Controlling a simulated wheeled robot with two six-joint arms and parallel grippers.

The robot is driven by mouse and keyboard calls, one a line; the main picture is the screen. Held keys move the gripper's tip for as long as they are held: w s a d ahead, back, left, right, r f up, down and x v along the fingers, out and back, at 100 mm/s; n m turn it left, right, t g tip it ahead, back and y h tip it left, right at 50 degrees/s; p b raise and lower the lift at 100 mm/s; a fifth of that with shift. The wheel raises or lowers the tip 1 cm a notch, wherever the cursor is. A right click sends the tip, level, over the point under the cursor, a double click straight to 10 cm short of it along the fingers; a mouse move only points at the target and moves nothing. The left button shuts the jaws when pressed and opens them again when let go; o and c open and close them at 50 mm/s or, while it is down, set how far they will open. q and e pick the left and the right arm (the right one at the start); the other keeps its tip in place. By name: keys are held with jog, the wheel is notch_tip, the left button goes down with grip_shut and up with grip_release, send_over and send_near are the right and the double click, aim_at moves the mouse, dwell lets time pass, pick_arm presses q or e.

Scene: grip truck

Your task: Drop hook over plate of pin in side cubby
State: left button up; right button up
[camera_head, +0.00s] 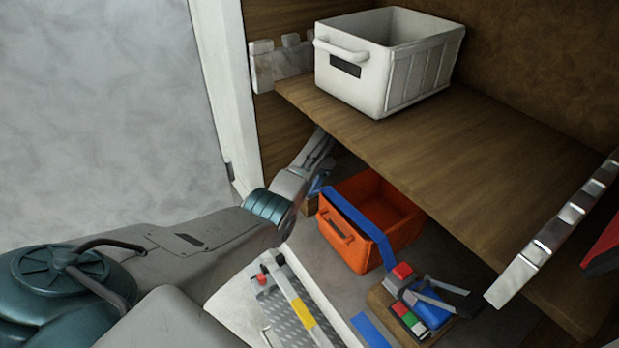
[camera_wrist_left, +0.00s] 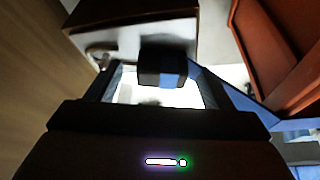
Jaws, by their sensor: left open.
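My left gripper (camera_head: 322,150) reaches into the lower cubby under the wooden shelf, left of an orange crate (camera_head: 345,243). In the left wrist view its jaws (camera_wrist_left: 155,90) are open, with a dark blue block (camera_wrist_left: 163,68) showing between them. I cannot tell whether they touch it. Behind the block is a box with a pale face (camera_wrist_left: 117,42). A small pale curved piece (camera_wrist_left: 98,56), perhaps a hook, shows at its left. A blue piece (camera_head: 318,184) also shows beside the gripper in the head view. I cannot clearly make out the pin and its plate.
A white bin (camera_head: 350,91) stands on the shelf (camera_head: 470,150) above my arm. A blue strap (camera_head: 362,225) crosses the orange crate, close on the right. A tread-plate tray (camera_head: 290,310) and a board with coloured parts (camera_head: 380,298) lie in front. The cubby's white post (camera_head: 222,85) is left.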

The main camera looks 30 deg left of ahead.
pick_arm(q)
jog(key=shift+r, duration=0.1)
jog(key=shift+r, duration=0.25)
jog(key=b+v, duration=0.2)
jog(key=v, duration=0.2)
jog(key=shift+f, duration=0.1)
jog(key=p+v, duration=0.1)
jog(key=v, duration=0.2)
